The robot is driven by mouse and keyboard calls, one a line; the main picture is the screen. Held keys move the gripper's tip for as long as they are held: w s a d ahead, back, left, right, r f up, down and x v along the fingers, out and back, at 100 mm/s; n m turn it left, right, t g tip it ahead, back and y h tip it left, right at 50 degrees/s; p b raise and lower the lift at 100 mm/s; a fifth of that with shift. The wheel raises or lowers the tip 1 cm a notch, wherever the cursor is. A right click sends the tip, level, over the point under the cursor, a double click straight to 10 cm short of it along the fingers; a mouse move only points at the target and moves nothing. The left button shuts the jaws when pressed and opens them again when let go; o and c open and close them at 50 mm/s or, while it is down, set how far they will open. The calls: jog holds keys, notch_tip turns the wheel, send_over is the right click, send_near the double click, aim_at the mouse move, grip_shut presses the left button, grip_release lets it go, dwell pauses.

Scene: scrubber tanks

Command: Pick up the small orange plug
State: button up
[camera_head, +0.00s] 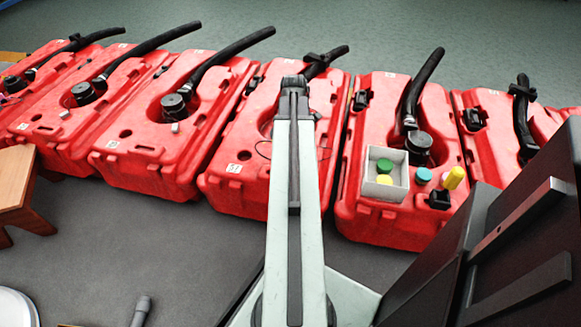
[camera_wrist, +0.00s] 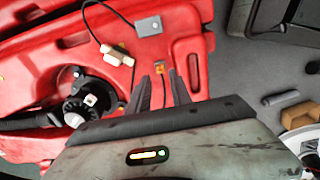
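In the wrist view a small orange plug (camera_wrist: 161,67) is on the red tank (camera_wrist: 205,20), near its edge and just beyond my fingertips. My gripper (camera_wrist: 159,76) is open, with its two dark fingers apart and nothing visible between them but a thin dark cable. The plug lies roughly in line with the gap between the fingers. I cannot tell how high the fingers are above the tank. In the head view I cannot make out the plug; my arm covers part of the tanks there.
A beige block (camera_wrist: 113,55) with a black cable and a grey box (camera_wrist: 148,26) lie near the plug. A black cap (camera_wrist: 88,100) with a hose is at left. Several red tanks stand in a row; one carries a white tray (camera_head: 365,183) and a yellow cylinder (camera_head: 453,177).

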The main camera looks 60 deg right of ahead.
notch_tip(320, 180, down, 7)
jog(key=b, duration=0.6)
jog(key=shift+w+f, duration=0.15)
jog(key=shift+f, duration=0.05)
jog(key=shift+r, duration=0.2)
grip_shut()
